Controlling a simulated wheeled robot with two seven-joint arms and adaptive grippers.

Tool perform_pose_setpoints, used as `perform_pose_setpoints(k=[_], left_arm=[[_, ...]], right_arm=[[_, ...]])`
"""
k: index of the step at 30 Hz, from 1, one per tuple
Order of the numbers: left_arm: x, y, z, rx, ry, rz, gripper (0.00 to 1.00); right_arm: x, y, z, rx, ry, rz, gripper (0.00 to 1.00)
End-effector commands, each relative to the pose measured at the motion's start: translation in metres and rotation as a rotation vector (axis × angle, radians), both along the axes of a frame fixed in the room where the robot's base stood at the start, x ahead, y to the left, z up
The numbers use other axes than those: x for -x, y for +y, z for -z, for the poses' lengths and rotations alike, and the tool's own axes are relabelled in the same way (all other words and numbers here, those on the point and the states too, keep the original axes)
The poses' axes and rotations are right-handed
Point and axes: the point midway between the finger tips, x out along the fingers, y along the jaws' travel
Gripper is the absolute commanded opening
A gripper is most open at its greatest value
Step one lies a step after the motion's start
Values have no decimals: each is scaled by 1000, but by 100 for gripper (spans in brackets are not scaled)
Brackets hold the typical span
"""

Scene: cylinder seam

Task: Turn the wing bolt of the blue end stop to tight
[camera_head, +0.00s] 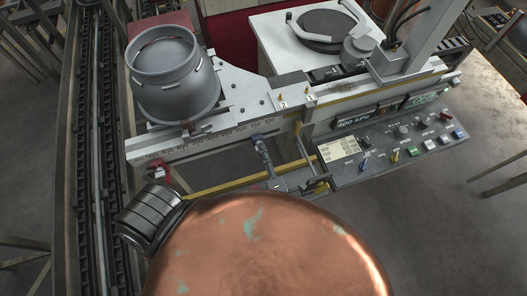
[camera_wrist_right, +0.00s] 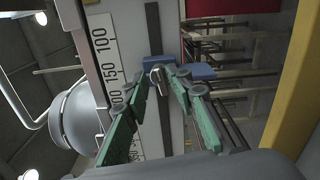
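The blue end stop (camera_head: 257,137) sits on the front rail of the bench, right of the grey canister (camera_head: 176,80). In the right wrist view it shows as a small blue block (camera_wrist_right: 154,62). Its small silver wing bolt (camera_wrist_right: 157,75) lies between the tips of my right gripper (camera_wrist_right: 160,82). The green-padded fingers are spread, with the bolt in the gap; contact is not clear. In the head view my right gripper (camera_head: 263,150) reaches up to the end stop from the front and hides the bolt. My left gripper is not in view.
A numbered scale (camera_head: 205,143) runs along the front rail. A red stop (camera_head: 158,168) is at its left end. A control panel (camera_head: 400,145) with knobs and buttons is at the right. A large copper rounded surface hides the bottom of the head view.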

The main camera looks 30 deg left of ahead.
Motion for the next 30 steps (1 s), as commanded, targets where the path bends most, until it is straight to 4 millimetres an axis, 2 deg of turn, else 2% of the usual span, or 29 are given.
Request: perform_pose_setpoints(k=[15,21,30], left_arm=[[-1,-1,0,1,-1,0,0],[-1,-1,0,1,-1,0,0],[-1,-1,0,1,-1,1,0]], right_arm=[[44,-51,1,0,3,1,25],[50,-58,0,0,1,0,25],[51,-59,0,1,1,0,25]])
